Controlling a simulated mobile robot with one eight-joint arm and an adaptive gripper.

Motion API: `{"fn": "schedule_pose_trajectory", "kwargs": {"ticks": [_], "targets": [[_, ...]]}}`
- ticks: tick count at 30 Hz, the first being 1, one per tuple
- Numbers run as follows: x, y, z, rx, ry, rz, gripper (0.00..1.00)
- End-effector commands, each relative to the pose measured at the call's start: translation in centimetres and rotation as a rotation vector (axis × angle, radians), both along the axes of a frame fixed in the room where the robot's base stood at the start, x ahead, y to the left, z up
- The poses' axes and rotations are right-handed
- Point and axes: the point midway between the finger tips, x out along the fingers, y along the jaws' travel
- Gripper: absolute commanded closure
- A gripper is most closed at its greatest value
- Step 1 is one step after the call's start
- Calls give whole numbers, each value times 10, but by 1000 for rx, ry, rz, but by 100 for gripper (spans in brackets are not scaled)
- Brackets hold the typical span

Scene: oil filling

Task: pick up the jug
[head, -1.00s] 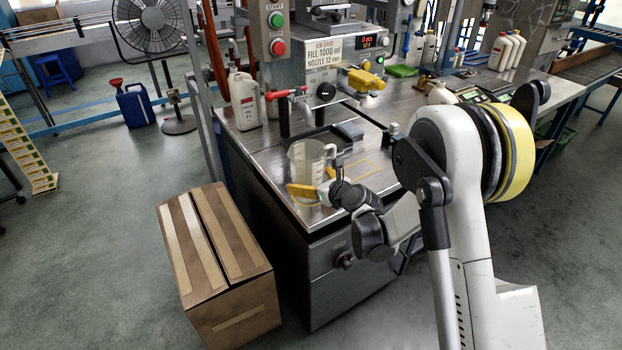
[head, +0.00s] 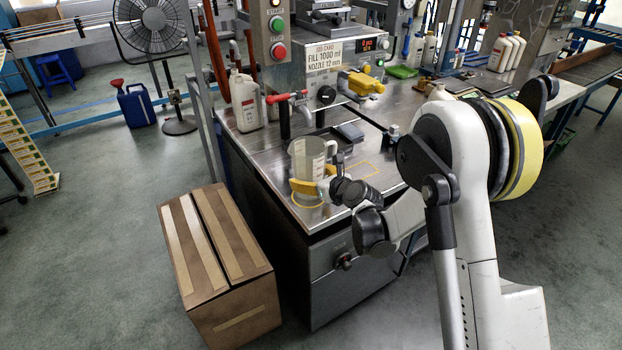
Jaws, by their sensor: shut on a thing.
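The clear measuring jug (head: 308,158) is upright over the front corner of the steel bench, a little above the surface. A yellow ring mark (head: 296,203) shows on the bench top beneath it. My gripper (head: 306,187), with yellow fingers, is shut on the lower part of the jug, reaching in from the right. One finger lies across the jug's near side; the other is mostly hidden.
A white bottle (head: 244,103) stands at the bench's left. A cardboard box (head: 215,260) is on the floor in front. A yellow rectangle mark (head: 366,170) lies right of the jug.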

Motion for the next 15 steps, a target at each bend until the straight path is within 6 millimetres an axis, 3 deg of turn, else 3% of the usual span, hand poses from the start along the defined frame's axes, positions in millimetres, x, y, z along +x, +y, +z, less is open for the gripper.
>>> {"fn": "schedule_pose_trajectory", "kwargs": {"ticks": [3,5,15], "targets": [[-1,0,21,0,0,0,48],[-11,-8,17,1,1,-3,48],[-93,-62,11,1,-1,-4,48]]}}
